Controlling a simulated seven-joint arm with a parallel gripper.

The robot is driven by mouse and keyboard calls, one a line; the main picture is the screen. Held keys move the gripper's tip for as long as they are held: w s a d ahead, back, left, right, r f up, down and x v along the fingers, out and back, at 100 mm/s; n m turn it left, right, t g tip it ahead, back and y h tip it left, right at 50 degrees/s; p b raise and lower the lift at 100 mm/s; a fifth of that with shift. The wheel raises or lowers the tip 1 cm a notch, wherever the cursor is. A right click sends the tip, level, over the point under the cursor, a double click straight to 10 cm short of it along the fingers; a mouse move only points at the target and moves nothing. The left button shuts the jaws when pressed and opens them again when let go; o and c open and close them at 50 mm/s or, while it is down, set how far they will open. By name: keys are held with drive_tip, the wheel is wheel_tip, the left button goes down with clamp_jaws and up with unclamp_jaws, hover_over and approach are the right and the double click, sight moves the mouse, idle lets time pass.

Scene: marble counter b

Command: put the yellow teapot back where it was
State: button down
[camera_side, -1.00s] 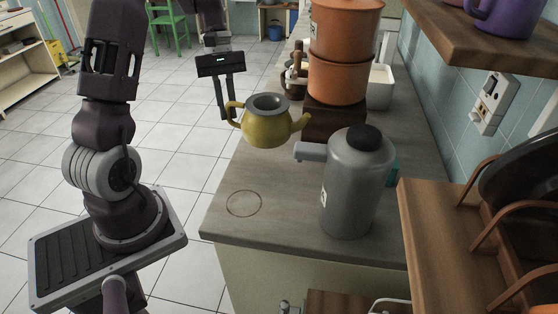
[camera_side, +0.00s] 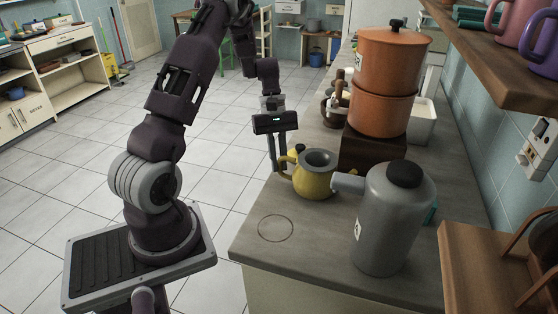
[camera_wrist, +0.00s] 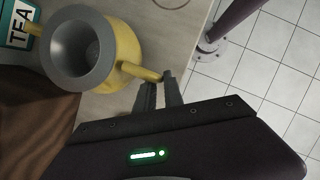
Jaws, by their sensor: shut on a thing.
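The yellow teapot (camera_side: 313,182) is upright, with a grey rim and its open top showing. It is at the left side of the counter, its spout toward the grey canister. My gripper (camera_side: 279,170) is shut on its handle at the left. In the wrist view my gripper's fingers (camera_wrist: 160,88) meet the handle end, and the teapot (camera_wrist: 125,45) shows from above. I cannot tell whether its base touches the counter. A thin dark ring mark (camera_side: 275,228) is on the bare counter nearer the camera. A small yellow piece with a dark knob (camera_side: 298,150), perhaps a lid, is partly hidden behind the teapot.
The grey canister (camera_side: 393,225) stands close at the right. Behind are a dark wooden block (camera_side: 365,152) and stacked orange pots (camera_side: 385,85). A teal tin (camera_wrist: 18,22) shows in the wrist view. The counter (camera_side: 315,245) around the ring is clear.

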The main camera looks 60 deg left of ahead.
drive_tip(key=shift+f, duration=0.1)
drive_tip(key=c, duration=1.5)
unclamp_jaws()
drive_tip(key=shift+o, duration=0.2)
drive_tip(key=s+v, duration=0.1)
drive_tip(key=v, duration=1.1)
drive_tip(key=d+r+m+y, duration=0.2)
drive_tip(key=d+r+m, duration=0.2)
drive_tip(key=d+r, duration=0.45)
drive_tip(key=s+d+r+m+t+y, duration=0.1)
drive_tip(key=s+d+r+m+t, duration=0.15)
drive_tip(key=d, duration=0.35)
drive_tip(key=s+d+r+m+t, duration=0.1)
drive_tip(key=s+d+m, duration=0.2)
drive_tip(key=s+d, duration=0.15)
drive_tip(key=s+d+f+m+t+y, duration=0.1)
drive_tip(key=s+d+m+t, duration=0.2)
drive_tip(key=s+d+m, duration=0.3)
drive_tip(key=s, duration=0.3)
drive_tip(key=shift+s+d+f+y, duration=0.2)
drive_tip(key=shift+d+y, duration=0.1)
drive_tip(key=shift+d, duration=0.1)
